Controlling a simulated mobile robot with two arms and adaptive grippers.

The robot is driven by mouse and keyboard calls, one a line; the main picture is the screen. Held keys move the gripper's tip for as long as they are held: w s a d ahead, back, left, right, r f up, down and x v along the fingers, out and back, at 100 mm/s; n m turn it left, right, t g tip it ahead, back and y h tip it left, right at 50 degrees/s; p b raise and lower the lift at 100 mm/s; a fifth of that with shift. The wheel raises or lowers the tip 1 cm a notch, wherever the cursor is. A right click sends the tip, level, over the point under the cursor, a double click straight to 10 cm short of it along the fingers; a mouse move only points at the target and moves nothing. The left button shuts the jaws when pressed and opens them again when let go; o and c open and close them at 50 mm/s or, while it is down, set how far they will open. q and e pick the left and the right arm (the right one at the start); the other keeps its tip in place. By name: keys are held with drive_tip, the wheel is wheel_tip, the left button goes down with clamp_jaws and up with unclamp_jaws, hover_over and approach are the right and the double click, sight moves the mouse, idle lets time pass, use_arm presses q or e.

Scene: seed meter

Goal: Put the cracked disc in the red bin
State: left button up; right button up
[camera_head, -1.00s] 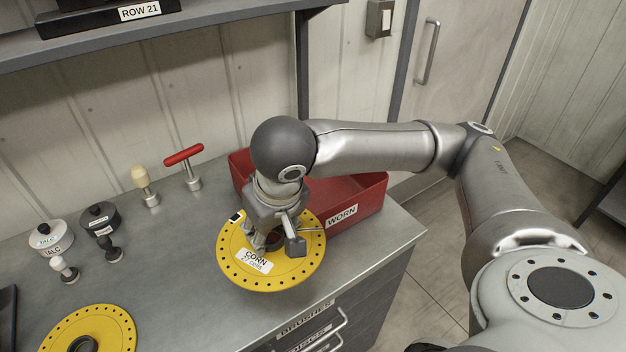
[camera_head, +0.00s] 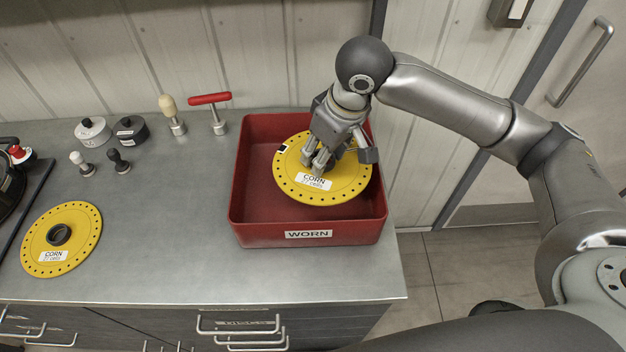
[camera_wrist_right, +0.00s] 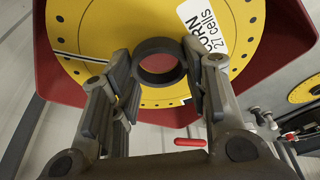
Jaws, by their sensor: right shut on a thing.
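A yellow disc (camera_head: 346,184) labelled CORN is held by my right gripper (camera_head: 322,160), within the outline of the red bin (camera_head: 262,235) marked WORN. In the right wrist view the disc (camera_wrist_right: 95,25) fills the upper part, and the gripper (camera_wrist_right: 163,85) is shut on its dark central hub. A thin dark-and-white line runs across the disc toward the hub; I cannot tell whether it is the crack. The disc looks raised above the bin floor, its exact height unclear. My left gripper is out of view.
A second yellow CORN disc (camera_head: 35,240) with a dark hub lies at the left of the bench. A red T-handle tool (camera_head: 212,108), a wooden-knobbed tool (camera_head: 173,115) and small talc containers (camera_head: 92,131) stand left of the bin. The bench middle is clear.

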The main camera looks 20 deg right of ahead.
sight(309, 169)
drive_tip(key=w+n, duration=0.1)
drive_tip(key=w+a+f+n, duration=0.1)
drive_tip(key=w+a+n+p, duration=0.1)
drive_tip(key=shift+w+f+g+y, duration=0.1)
drive_tip(key=shift+f+g+y, duration=0.2)
drive_tip(key=shift+y, duration=0.1)
drive_tip(key=shift+w+f+n, duration=0.3)
drive_tip(key=shift+w+n, duration=0.1)
drive_tip(key=shift+n, duration=0.3)
wheel_tip(309, 169, down, 7)
drive_tip(key=shift+r+p, duration=0.1)
drive_tip(key=shift+p, duration=0.75)
wheel_tip(309, 169, down, 3)
drive_tip(key=shift+f+p, duration=0.1)
drive_tip(key=shift+p, duration=0.2)
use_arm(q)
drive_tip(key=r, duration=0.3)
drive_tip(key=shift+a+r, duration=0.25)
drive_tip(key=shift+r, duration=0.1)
use_arm(e)
drive_tip(key=shift+f, duration=0.1)
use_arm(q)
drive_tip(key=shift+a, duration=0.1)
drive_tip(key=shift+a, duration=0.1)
use_arm(e)
drive_tip(key=o, duration=1.1)
drive_tip(key=shift+f, duration=0.15)
